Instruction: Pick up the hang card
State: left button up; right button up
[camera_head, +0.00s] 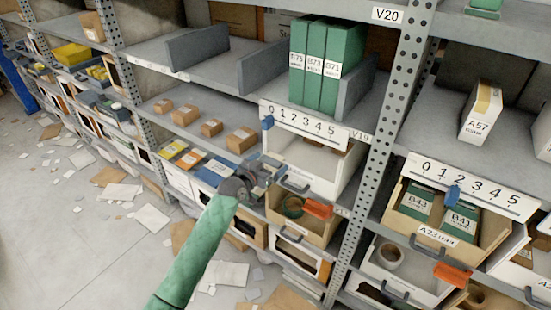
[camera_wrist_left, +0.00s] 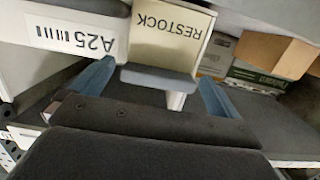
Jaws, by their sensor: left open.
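A cream card printed RESTOCK (camera_wrist_left: 172,35), which I take to be the hang card, is upside down in the left wrist view. It lies just beyond my left gripper (camera_wrist_left: 153,86), whose blue-grey fingers are spread apart with nothing clearly held. A grey piece (camera_wrist_left: 158,78) sits at the card's near edge, between the fingers; whether it belongs to the card I cannot tell. In the head view my left gripper (camera_head: 264,174) is at the shelf front, beside the drawers below the V19 scale. I cannot make out the card there. My right gripper is out of view.
An A25 label (camera_wrist_left: 75,37) and a brown carton (camera_wrist_left: 275,52) flank the card. In the head view, small cartons (camera_head: 240,140) stand behind the gripper, an open drawer (camera_head: 325,225) is at its right, and a perforated post (camera_head: 385,130) stands further right. Papers litter the floor.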

pick_arm(q)
jog(key=shift+w+d, duration=0.1)
jog(key=shift+w, duration=0.05)
jog(key=shift+c, duration=0.4)
jog(key=c, duration=0.9)
